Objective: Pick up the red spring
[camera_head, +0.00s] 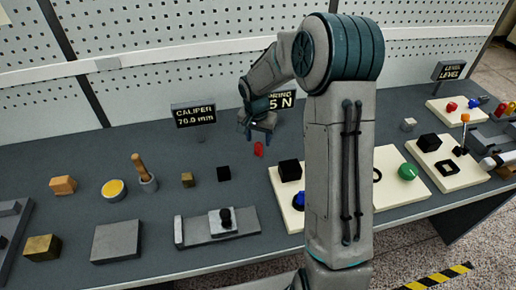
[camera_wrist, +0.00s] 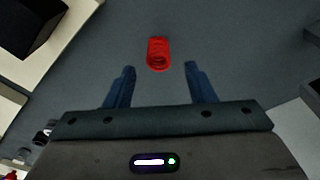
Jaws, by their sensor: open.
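The red spring (camera_head: 258,149) is a small red piece on the dark bench top, just below my gripper in the head view. In the wrist view the red spring (camera_wrist: 158,53) lies just beyond the fingertips, about midway between them. My gripper (camera_head: 262,133) hangs over the bench, pointing down. In the wrist view my gripper (camera_wrist: 159,68) shows two blue fingers spread apart with nothing between them. The height of the fingertips above the bench is hard to tell.
A cream board (camera_head: 282,197) with a black cube (camera_head: 290,170) stands right of the spring. Behind are the caliper sign (camera_head: 194,115), a partly hidden sign (camera_head: 281,101) and a pegboard wall (camera_head: 150,60). Bare bench surrounds the spring.

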